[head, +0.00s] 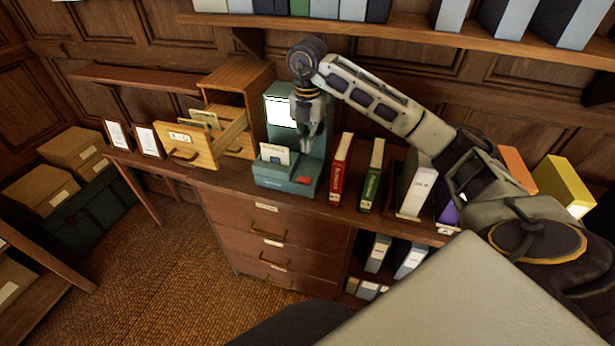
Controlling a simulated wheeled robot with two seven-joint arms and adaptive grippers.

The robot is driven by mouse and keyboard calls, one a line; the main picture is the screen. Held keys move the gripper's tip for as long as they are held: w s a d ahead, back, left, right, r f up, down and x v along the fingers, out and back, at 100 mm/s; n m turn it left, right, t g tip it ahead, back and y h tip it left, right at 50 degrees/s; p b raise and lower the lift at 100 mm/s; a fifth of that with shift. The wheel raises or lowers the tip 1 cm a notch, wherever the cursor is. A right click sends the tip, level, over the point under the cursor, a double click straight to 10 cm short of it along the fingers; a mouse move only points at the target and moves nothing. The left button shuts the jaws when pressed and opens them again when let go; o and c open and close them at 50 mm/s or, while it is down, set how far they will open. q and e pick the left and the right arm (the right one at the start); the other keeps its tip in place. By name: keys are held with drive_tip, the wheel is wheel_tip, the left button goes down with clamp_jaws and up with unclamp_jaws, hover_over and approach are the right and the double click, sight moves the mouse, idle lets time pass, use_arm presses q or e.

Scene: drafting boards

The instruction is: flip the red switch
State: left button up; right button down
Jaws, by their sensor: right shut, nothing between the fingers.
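The red switch (304,180) is a small red piece on the front right of a teal desk machine (284,184). The machine stands on the wooden desk and has a lit white screen and a card in its front. My right gripper (308,146) points down, shut and empty, in front of the machine's upright back part. It is above the red switch and appears apart from it. It hides part of the machine's upright back. My left gripper is not in view.
A wooden card drawer (186,148) juts out left of the machine. A red book (341,168) and a green book (372,174) stand close on its right, with a white binder (415,186) beyond. A shelf of binders (400,32) runs overhead.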

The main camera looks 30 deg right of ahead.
sight(305, 185)
drive_tip(key=shift+f, duration=0.1)
wheel_tip(305, 185, down, 14)
drive_tip(key=p, duration=0.3)
idle(0.9)
idle(0.3)
drive_tip(key=shift+f+b, duration=0.3)
drive_tip(key=shift+b, duration=0.5)
drive_tip(key=shift+s+r, duration=0.1)
drive_tip(key=shift+w+a+r, duration=0.2)
drive_tip(key=shift+w+a, duration=0.1)
drive_tip(key=shift+w, duration=0.1)
drive_tip(key=shift+w+a+r, duration=0.15)
drive_tip(key=shift+w, duration=0.1)
